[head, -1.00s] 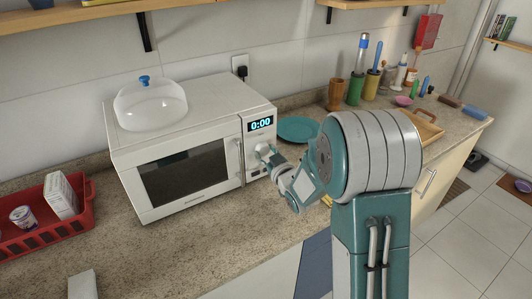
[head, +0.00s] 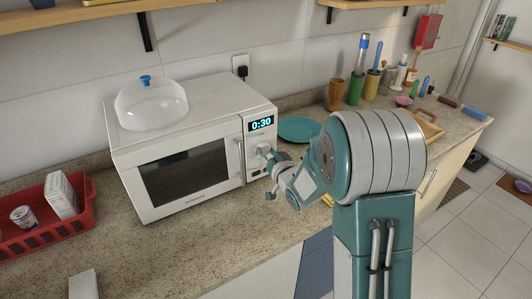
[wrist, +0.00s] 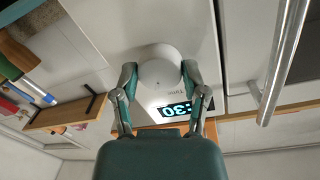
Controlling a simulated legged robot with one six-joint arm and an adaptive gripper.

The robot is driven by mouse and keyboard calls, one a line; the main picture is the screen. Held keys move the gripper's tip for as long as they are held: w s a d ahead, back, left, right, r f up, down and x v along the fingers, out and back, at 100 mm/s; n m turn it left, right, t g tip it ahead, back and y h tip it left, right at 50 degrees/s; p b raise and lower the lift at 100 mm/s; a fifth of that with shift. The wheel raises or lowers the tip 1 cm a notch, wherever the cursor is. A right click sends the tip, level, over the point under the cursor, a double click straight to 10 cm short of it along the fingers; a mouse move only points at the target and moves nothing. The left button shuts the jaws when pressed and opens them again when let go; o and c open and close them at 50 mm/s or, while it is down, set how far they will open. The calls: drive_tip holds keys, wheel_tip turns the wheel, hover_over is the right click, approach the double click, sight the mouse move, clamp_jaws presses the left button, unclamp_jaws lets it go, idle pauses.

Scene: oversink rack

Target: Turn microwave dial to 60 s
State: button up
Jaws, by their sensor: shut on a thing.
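The white microwave (head: 185,160) stands on the counter with its door shut. Its display (head: 261,123) reads 0:30 in the head view; in the wrist view the display (wrist: 185,109) appears upside down. The round white dial (wrist: 160,73) sits below the display on the microwave's front panel. My gripper (wrist: 158,76) is shut on the dial, with one finger on each side of it. In the head view my gripper (head: 268,155) reaches the panel from the right and partly hides the dial.
A clear dome with a blue knob (head: 150,103) sits on top of the microwave. The door handle (wrist: 285,60) is beside the dial. A teal plate (head: 299,129) lies right of the microwave. A red basket (head: 85,208) stands to its left.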

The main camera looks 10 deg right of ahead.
drive_tip(key=m, duration=0.5)
drive_tip(key=shift+y, duration=0.3)
drive_tip(key=shift+m, duration=0.3)
drive_tip(key=o, duration=1.2)
drive_tip(key=shift+w, duration=0.1)
drive_tip(key=shift+c, duration=0.2)
drive_tip(key=v, duration=1.2)
drive_tip(key=shift+r, duration=0.1)
